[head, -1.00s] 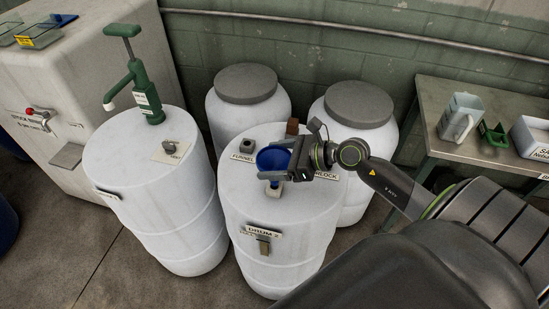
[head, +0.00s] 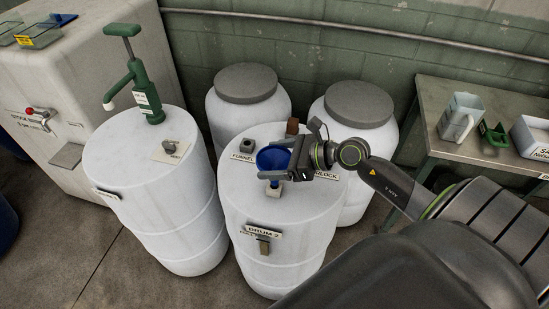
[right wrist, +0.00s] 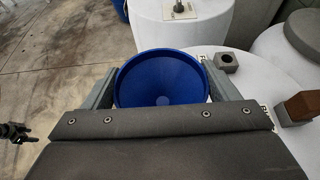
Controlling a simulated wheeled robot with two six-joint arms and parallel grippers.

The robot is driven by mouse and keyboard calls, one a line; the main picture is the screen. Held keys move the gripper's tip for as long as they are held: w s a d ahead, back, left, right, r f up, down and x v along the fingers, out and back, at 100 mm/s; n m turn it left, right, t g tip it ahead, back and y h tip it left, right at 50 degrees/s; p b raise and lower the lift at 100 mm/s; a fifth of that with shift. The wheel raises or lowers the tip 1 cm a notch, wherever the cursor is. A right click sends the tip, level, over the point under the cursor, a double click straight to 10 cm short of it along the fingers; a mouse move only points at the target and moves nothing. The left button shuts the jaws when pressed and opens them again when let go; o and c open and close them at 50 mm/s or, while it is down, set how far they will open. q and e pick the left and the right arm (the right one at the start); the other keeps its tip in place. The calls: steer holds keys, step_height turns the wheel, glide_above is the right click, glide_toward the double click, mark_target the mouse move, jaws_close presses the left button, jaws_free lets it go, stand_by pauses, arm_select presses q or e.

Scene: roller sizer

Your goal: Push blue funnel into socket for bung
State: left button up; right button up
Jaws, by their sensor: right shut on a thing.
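The blue funnel (head: 273,160) is upright over the top of the drum (head: 240,195) labelled DRUM 2. My right gripper (head: 273,174) is shut on it, with one finger on each side in the right wrist view. The funnel's open bowl (right wrist: 161,78) fills the middle there. A small dark gripper-like part, probably my left gripper (right wrist: 28,132), shows at the left edge of the right wrist view.
A grey block with a hole (head: 248,145) and a brown block (head: 292,126) stand on the same drum top. A drum with a green pump (head: 150,105) stands left. Two grey-lidded drums are behind. A side table (head: 450,140) with a jug is at right.

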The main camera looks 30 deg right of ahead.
steer(key=shift+f+b, duration=1.65)
steer(key=shift+f, duration=0.15)
steer(key=o, duration=0.9)
steer(key=shift+r, duration=0.1)
steer(key=shift+s+d+r, duration=0.15)
steer(key=shift+s+d, duration=0.25)
steer(key=shift+s, duration=0.05)
steer(key=p+v, duration=0.8)
steer(key=v, duration=0.8)
steer(key=shift+s, duration=0.1)
